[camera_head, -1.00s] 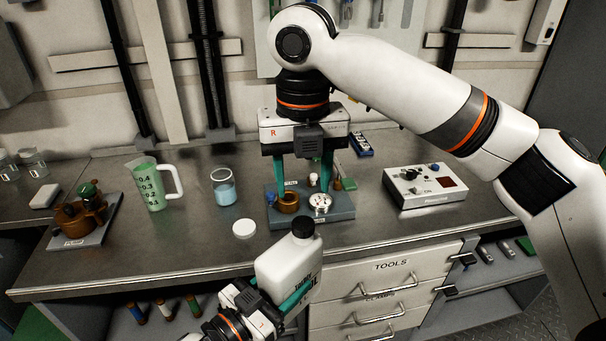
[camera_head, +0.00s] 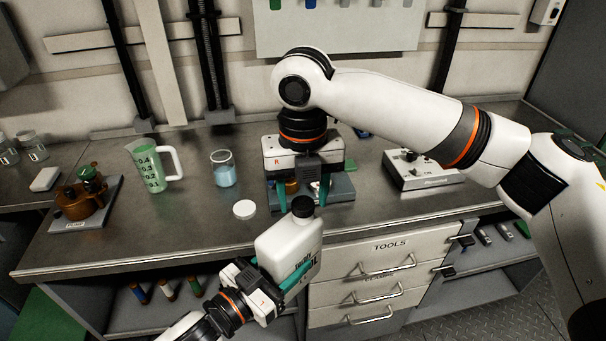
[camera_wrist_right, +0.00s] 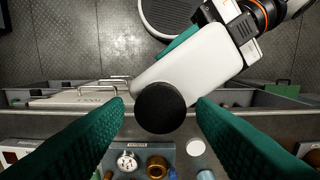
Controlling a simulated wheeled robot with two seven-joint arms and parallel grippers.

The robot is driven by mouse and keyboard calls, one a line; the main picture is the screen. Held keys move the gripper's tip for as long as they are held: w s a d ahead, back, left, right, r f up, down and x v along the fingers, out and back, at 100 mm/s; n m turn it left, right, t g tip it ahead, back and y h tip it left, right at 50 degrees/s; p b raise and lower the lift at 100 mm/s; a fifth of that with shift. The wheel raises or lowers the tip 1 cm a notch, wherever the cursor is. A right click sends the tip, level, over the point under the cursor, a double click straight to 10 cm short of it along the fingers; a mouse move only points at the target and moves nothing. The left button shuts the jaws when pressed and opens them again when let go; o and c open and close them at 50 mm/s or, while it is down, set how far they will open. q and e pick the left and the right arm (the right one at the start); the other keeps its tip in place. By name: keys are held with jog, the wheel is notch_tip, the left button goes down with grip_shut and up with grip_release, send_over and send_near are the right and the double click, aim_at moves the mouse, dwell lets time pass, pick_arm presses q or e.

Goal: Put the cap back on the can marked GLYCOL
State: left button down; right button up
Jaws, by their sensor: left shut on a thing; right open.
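My left gripper (camera_head: 284,286) is shut on a white can (camera_head: 287,245) and holds it in front of the counter's edge. Its label is partly hidden by a green finger, and only a few end letters show. A black cap (camera_head: 303,206) sits at the top of the can; whether it is tightened, I cannot tell. My right gripper (camera_wrist_right: 160,104) is open and points down over the can. In the right wrist view the black cap (camera_wrist_right: 161,110) lies between its green fingertips, with a gap on both sides.
On the counter (camera_head: 130,215) stand a green measuring jug (camera_head: 150,168), a beaker of blue liquid (camera_head: 224,170), a round white lid (camera_head: 244,209) and a copper-coloured pump (camera_head: 82,198). A grey tray (camera_head: 340,187) lies behind my right gripper, with a control box (camera_head: 420,172) to the right.

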jog(key=shift+f, duration=0.3)
